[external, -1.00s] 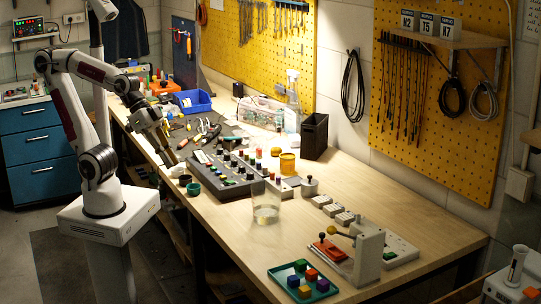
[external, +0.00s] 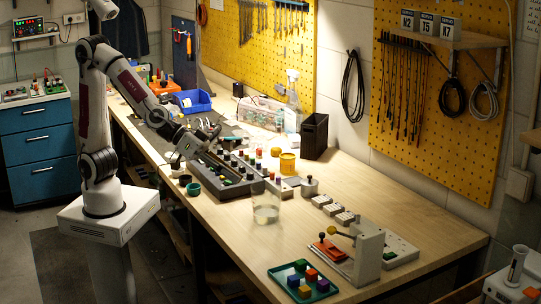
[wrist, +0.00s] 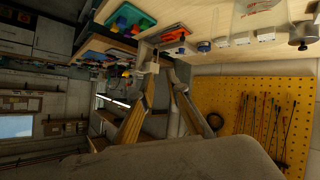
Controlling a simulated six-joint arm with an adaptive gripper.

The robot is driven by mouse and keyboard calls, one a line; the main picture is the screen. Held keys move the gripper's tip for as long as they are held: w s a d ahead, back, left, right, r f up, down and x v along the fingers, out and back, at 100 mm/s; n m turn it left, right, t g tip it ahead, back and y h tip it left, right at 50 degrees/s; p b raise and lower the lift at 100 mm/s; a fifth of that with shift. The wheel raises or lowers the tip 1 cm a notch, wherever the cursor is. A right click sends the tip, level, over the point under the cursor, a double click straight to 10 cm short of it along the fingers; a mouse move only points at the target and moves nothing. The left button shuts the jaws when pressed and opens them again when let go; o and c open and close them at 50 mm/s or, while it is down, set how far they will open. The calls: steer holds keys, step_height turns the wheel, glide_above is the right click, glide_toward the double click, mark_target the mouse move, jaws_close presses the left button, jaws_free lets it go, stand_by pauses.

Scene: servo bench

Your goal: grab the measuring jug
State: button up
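The measuring jug (external: 266,206) is a clear upright vessel near the front edge of the bench, right of the grey control panel. Part of it, with red markings, shows at the top edge of the wrist view (wrist: 259,6). My gripper (external: 214,130) is above the bench, left of the jug and apart from it, over the far side of the control panel. In the wrist view its two fingers (wrist: 162,74) are spread with a gap between them, and nothing is held.
The control panel (external: 232,181) with knobs lies left of the jug. A yellow tin (external: 287,163), a black bin (external: 314,137) and a small metal pot (external: 309,187) stand behind. A lever press (external: 366,255) and a green tray (external: 322,289) are at right.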

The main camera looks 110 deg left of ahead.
steer(key=w+a+f+n+y, duration=0.2)
steer(key=w+f+y, duration=0.2)
steer(key=w+f, duration=0.1)
steer(key=n+g+y, duration=0.1)
steer(key=n+y, duration=0.1)
steer(key=y, duration=0.3)
glide_toward(278, 222)
step_height(278, 222, up, 3)
steer(key=w+a, duration=0.1)
steer(key=shift+w+a+r, duration=0.1)
steer(key=shift+a, duration=0.2)
steer(key=shift+x, duration=1.3)
steer(key=shift+x, duration=2.65)
steer(key=shift+w+r, duration=0.1)
steer(key=shift+r, duration=0.15)
steer(key=shift+c, duration=0.3)
jaws_close()
